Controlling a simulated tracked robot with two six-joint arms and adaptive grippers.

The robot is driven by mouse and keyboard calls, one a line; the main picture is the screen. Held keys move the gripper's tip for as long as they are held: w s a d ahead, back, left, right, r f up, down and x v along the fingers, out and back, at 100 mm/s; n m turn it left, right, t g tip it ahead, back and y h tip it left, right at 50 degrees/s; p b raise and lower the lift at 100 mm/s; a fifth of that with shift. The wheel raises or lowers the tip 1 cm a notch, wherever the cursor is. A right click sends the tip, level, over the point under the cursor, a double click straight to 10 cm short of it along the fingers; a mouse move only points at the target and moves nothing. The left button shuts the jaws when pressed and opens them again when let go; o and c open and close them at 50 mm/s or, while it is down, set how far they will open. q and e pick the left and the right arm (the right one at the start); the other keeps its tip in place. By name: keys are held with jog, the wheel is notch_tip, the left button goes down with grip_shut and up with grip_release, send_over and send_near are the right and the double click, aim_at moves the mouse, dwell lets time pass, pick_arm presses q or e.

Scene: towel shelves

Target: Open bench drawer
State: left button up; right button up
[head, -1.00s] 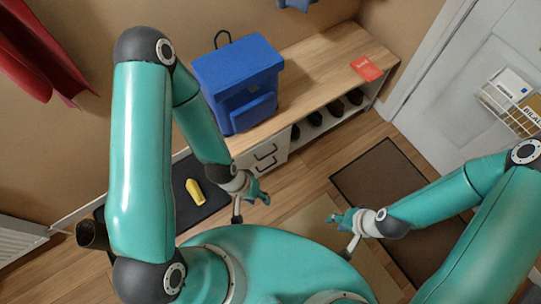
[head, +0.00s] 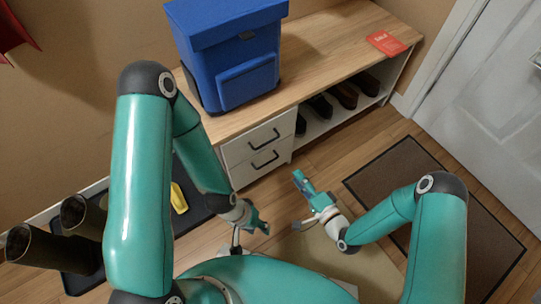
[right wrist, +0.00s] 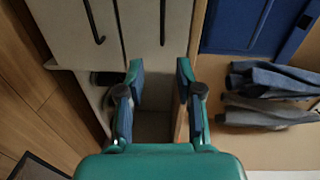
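The wooden bench (head: 318,50) has two white drawers under its left part, an upper drawer (head: 240,149) and a lower drawer (head: 248,174). Both look shut, each with a dark bar handle. My right gripper (head: 303,180) is in front of the bench, to the right of the drawers, touching nothing that I can see. In the right wrist view its fingers (right wrist: 160,78) are apart and empty; the pale drawer fronts (right wrist: 125,22) and dark handles lie beyond them. My left gripper (head: 262,226) hangs low in front of the drawers; its fingers are too small to judge.
A blue bag (head: 230,50) and a red card (head: 386,43) are on the bench top. Dark shoes (head: 343,95) fill the shelf right of the drawers. Boots (head: 80,215) and a yellow object (head: 178,198) are at left. A brown mat (head: 410,180) lies at right.

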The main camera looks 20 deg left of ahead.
jog(key=f, duration=0.1)
jog(key=b, duration=0.4)
send_near(267, 142)
jog(key=shift+y, duration=0.4)
jog(key=x, duration=0.6)
jog(key=f+x, duration=0.1)
jog(key=x, duration=0.2)
jog(key=shift+w+a, duration=0.2)
jog(key=shift+w, duration=0.2)
pick_arm(q)
notch_tip(267, 142, down, 5)
jog(key=shift+f, duration=0.2)
pick_arm(e)
grip_shut()
